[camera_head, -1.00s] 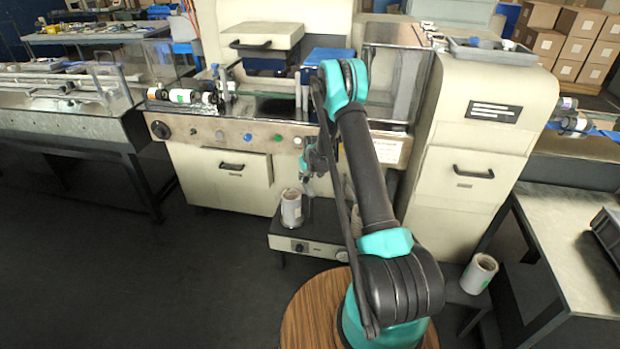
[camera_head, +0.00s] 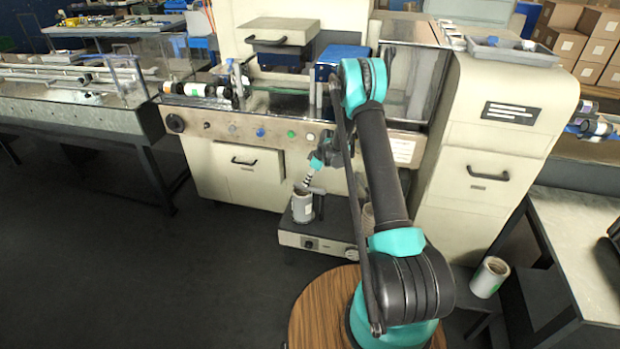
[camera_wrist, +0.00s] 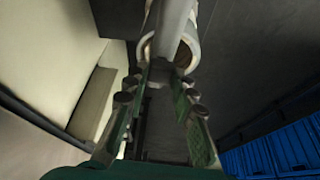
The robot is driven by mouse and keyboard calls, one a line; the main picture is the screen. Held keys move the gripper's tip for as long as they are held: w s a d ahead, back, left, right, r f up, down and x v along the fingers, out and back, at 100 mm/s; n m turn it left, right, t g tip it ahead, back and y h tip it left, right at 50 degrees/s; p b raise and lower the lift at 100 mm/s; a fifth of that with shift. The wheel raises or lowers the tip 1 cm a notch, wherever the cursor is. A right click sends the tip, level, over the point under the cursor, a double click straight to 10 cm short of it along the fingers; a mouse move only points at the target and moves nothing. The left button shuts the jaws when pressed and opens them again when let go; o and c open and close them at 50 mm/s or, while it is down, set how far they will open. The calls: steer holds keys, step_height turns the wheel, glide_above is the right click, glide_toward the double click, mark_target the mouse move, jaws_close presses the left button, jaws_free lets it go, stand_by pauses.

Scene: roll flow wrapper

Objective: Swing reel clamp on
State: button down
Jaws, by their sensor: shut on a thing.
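A white film reel (camera_head: 302,208) stands on a low cream unit (camera_head: 322,245) in front of the machine. The reel clamp (camera_head: 317,190) shows as a short dark grey bar at the reel's top right in the head view. In the wrist view the grey clamp bar (camera_wrist: 168,38) lies in front of the pale reel (camera_wrist: 186,50) and runs down between my fingertips. My gripper (camera_head: 306,184) is just above the reel, shut on the clamp bar. The wrist view shows its two fingers (camera_wrist: 163,86) either side of the bar's end. The clamp's pivot is hard to make out.
Another reel (camera_head: 489,277) stands at the lower right. A blue crate (camera_wrist: 275,155) shows in the wrist view. The floor left of the unit is clear.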

steer(key=shift+s+a+n+g, duration=0.1)
steer(key=shift+s+n+g, duration=0.3)
steer(key=shift+n, duration=0.4)
steer(key=c, duration=1.2)
jaws_free()
steer(key=v, duration=1.2)
steer(key=shift+s, duration=0.15)
